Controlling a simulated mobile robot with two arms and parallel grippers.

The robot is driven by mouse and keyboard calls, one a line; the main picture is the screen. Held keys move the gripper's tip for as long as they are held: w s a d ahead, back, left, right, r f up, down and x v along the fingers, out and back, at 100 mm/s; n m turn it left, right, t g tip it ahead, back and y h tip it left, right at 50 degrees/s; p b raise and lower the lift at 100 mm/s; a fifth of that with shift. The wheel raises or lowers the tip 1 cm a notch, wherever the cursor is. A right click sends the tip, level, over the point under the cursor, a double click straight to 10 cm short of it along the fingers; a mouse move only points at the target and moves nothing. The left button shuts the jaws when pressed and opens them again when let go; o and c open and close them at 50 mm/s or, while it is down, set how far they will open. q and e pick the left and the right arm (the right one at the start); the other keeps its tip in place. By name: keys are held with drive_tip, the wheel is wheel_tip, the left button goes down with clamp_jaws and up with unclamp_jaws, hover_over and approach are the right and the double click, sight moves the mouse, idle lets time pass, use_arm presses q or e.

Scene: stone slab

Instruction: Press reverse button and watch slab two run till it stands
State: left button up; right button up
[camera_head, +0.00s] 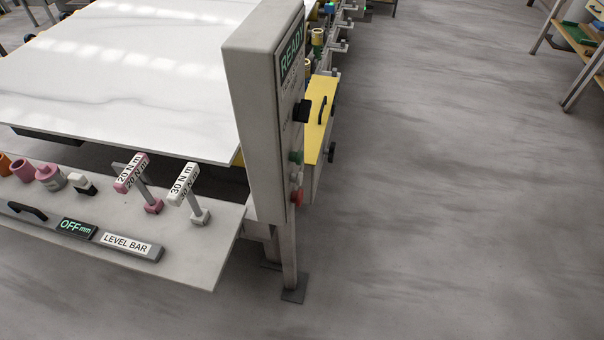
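A grey control box (258,110) stands on a post, its button face turned to the right and seen at a steep angle. Its screen (291,52) reads READY. Below it are a black knob (302,111), a green button (296,157), a pale button (296,178) and a red button (296,197). I cannot read which one is the reverse button. A white marbled slab (130,75) lies flat behind and left of the box; I cannot tell whether it is slab two. Neither of my grippers is in view.
A grey shelf (185,245) in front holds a level bar (128,246), an OFF mm display (76,229), 20 N m (131,172) and 30 N m (184,181) tools and several small cylinders. A yellow panel (320,115) is behind the box. Floor (450,220) at right is clear.

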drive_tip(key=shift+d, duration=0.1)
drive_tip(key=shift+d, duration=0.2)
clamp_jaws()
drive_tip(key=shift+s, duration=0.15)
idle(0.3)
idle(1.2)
